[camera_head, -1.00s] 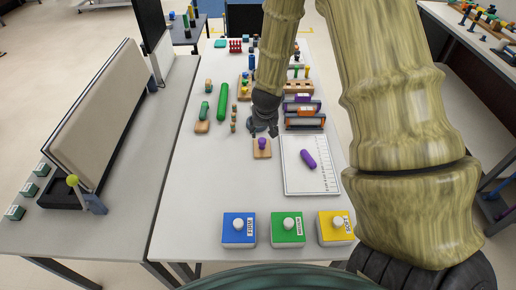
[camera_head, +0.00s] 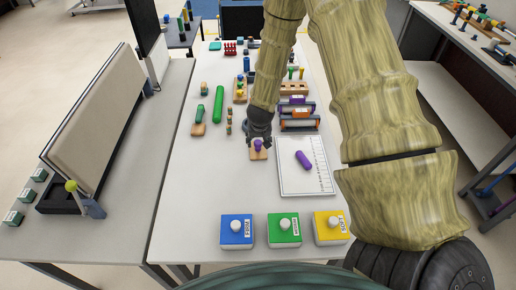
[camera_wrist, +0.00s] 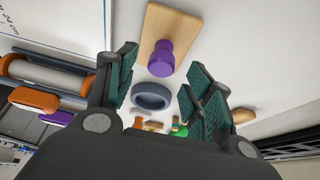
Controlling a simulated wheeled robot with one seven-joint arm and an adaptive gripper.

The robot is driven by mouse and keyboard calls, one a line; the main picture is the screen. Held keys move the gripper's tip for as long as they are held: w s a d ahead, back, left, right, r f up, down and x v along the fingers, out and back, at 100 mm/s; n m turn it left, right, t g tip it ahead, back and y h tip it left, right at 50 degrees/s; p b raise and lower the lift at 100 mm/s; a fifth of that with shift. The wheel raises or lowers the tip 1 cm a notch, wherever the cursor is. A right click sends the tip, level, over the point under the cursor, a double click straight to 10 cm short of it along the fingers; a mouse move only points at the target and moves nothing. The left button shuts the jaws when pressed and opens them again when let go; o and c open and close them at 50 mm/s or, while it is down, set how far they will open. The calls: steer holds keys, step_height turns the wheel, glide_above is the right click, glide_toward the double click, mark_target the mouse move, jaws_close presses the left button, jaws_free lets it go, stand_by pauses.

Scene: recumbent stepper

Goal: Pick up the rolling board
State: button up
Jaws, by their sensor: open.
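A small wooden board (camera_head: 257,155) with an upright purple knob (camera_head: 258,146) lies flat on the white table. In the wrist view, the board (camera_wrist: 180,22) and its knob (camera_wrist: 161,58) show at the top centre. My gripper (camera_head: 259,139) is open and empty. It is right by the knob, and its fingers (camera_wrist: 162,72) stand on either side of the knob's line in the wrist view. I cannot tell whether a finger touches it. A white marked board (camera_head: 287,185) with a loose-looking purple cylinder (camera_head: 303,160) lies just to the right.
A dark ring (camera_wrist: 152,96) shows between my fingers in the wrist view. Blue (camera_head: 237,231), green (camera_head: 284,231) and yellow (camera_head: 330,228) button boxes stand at the front. A green cylinder (camera_head: 218,104) and racks with rollers (camera_head: 299,113) are farther back. The table's left front is clear.

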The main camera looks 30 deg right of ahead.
mark_target(258, 142)
steer(key=shift+p+x, duration=0.65)
steer(key=shift+x, duration=1.25)
steer(key=c, duration=1.1)
